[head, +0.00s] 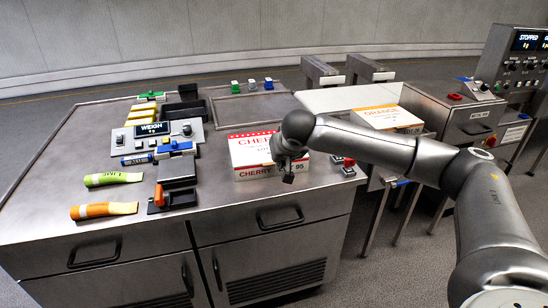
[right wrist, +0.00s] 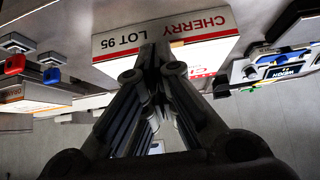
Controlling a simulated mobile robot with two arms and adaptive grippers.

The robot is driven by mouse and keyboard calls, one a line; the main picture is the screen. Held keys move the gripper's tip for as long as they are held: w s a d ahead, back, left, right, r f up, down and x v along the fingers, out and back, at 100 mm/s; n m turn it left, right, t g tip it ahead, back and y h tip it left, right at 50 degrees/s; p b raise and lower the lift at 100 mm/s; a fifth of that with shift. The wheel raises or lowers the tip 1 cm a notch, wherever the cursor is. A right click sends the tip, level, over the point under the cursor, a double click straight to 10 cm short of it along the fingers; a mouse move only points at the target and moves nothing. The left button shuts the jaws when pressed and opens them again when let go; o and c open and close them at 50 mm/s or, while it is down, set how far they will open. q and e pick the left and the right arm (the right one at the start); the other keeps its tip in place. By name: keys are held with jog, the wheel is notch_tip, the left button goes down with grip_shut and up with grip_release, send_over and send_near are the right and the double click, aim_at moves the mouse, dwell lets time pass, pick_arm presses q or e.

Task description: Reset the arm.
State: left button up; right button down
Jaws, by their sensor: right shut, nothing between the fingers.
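My right arm comes in from the right in the head view. Its gripper (head: 287,172) is shut and empty, in front of the white and red cherry box (head: 247,160). I cannot tell whether it touches the box. In the right wrist view the gripper's fingers (right wrist: 152,62) come together just below the "CHERRY LOT 95" face of the box (right wrist: 215,22). The arm hides the box's right part in the head view. My left gripper is not in view.
An orange box (head: 388,117) stands beyond the arm, by a control cabinet (head: 455,110).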

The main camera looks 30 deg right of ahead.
jog(key=a+f+m+g+y+p, duration=0.1)
jog(key=a+f+m+y, duration=0.5)
jog(key=a, duration=0.4)
jog(key=a+f+m+g+y, duration=0.1)
jog(key=a+f+m+y, duration=0.4)
jog(key=a+f+m, duration=0.45)
notch_tip(320, 180, down, 11)
jog(key=s+a+m+t+p, duration=0.15)
jog(key=m+t, duration=0.35)
jog(key=m, duration=1.2)
jog(key=s+d+f+m+g+h, duration=0.1)
jog(key=s+d+f+m+h, duration=0.25)
jog(key=s+f+m, duration=0.75)
jog(key=s+d+f+m+g+h, duration=0.1)
jog(key=s+d+f+m+h, duration=0.3)
jog(key=s+f+m, duration=0.55)
jog(key=s+f+m+g, duration=0.2)
jog(key=s+f+m, duration=0.2)
jog(key=s, duration=0.7)
jog(key=s+f+m+g, duration=0.3)
jog(key=s+f+m, duration=0.1)
jog(key=s, duration=0.7)
jog(key=s+f+m+g+h+p, duration=0.1)
jog(key=s+f+m, duration=0.4)
jog(key=s, duration=0.6)
jog(key=shift+f+g, duration=0.8)
jog(key=shift+s+a, duration=0.1)
